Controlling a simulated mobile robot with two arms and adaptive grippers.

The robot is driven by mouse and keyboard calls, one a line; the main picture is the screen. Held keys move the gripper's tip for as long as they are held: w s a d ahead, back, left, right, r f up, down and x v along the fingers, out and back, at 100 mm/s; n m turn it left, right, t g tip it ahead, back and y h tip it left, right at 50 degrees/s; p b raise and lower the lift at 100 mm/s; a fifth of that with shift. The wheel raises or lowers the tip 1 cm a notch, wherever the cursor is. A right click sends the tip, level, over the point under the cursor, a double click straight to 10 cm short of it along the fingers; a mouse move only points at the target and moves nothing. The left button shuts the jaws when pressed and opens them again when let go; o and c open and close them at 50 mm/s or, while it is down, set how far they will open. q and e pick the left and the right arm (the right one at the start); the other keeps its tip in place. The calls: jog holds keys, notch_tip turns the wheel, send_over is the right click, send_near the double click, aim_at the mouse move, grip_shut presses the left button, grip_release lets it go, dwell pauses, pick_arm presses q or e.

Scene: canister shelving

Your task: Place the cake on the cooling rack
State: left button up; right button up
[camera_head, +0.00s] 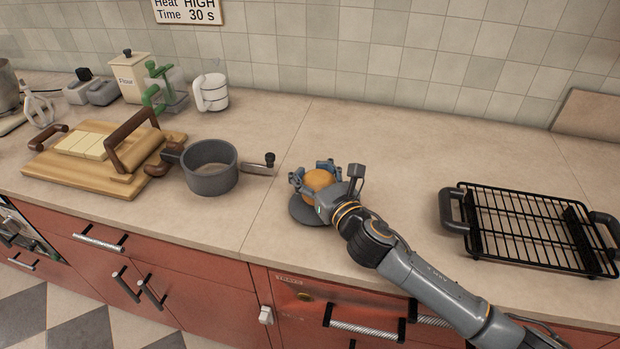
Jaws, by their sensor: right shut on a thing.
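The cake (319,180) is a small round golden-brown piece near the middle of the counter. It sits over a dark grey round plate or pan (305,211); I cannot tell whether it is lifted off it. My right gripper (318,178) is shut on the cake, with its blue-grey fingers around it. The cooling rack (525,222) is a black wire grid with thick grey handles, on the counter at the right. It is empty. My left gripper is not in view.
A grey pot (211,168) with handles stands left of the cake. A wooden board (85,165) with pale slabs and a wooden press lies further left. Canisters (131,77) and a white stacked container (211,92) stand at the back. The counter behind the rack is clear.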

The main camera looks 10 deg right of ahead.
jog(key=shift+f+p, duration=0.3)
jog(key=shift+f, duration=0.95)
jog(key=shift+f, duration=0.25)
jog(key=o, duration=1.6)
jog(key=shift+c, duration=0.2)
